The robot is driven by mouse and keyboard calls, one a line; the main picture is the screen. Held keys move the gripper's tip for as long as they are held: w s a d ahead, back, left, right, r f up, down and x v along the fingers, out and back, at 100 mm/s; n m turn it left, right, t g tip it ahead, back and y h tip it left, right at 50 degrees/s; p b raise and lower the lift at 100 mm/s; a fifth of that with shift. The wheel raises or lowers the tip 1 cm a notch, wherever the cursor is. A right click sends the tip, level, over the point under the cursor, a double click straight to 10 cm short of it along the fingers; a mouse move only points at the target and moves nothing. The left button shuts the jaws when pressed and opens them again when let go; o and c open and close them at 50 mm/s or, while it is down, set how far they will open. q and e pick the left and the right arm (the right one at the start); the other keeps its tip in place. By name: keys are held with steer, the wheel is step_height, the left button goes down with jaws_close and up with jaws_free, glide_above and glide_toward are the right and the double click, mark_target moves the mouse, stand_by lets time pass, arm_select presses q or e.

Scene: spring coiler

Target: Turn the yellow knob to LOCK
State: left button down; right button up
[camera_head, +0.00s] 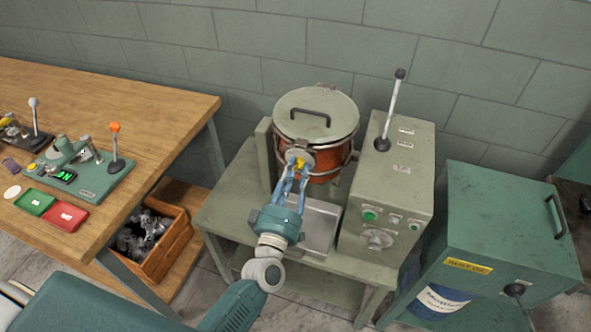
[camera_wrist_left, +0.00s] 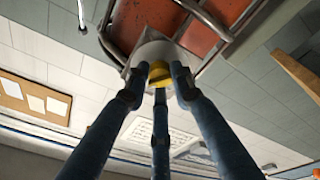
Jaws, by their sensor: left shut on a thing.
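The yellow knob (camera_head: 299,163) sits on a round light-grey plate (camera_head: 301,155) on the front of the orange drum with the grey lid. In the left wrist view the yellow knob (camera_wrist_left: 159,74) lies between the fingertips, in front of the pale disc (camera_wrist_left: 157,52). My left gripper (camera_head: 296,168) has blue fingers and is shut on the knob; it also shows in the left wrist view (camera_wrist_left: 160,84). The fingers hide part of the knob, and I cannot read any LOCK marking. My right gripper is not in view.
The drum (camera_head: 328,166) stands on a grey-green stand beside a control box (camera_head: 392,205) with a tall lever (camera_head: 391,108). A wooden workbench (camera_head: 150,110) is at left, with a crate (camera_head: 158,255) below. A green cabinet (camera_head: 495,250) is at right.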

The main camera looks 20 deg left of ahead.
arm_select(q)
steer(key=shift+f+m, duration=0.1)
steer(key=shift+m, duration=0.7)
steer(key=c, duration=1.5)
jaws_free()
steer(key=shift+d, duration=0.1)
steer(key=shift+o, duration=0.2)
steer(key=s+f, duration=0.2)
steer(key=s, duration=1)
steer(key=shift+d, duration=0.15)
steer(key=shift+w, duration=0.1)
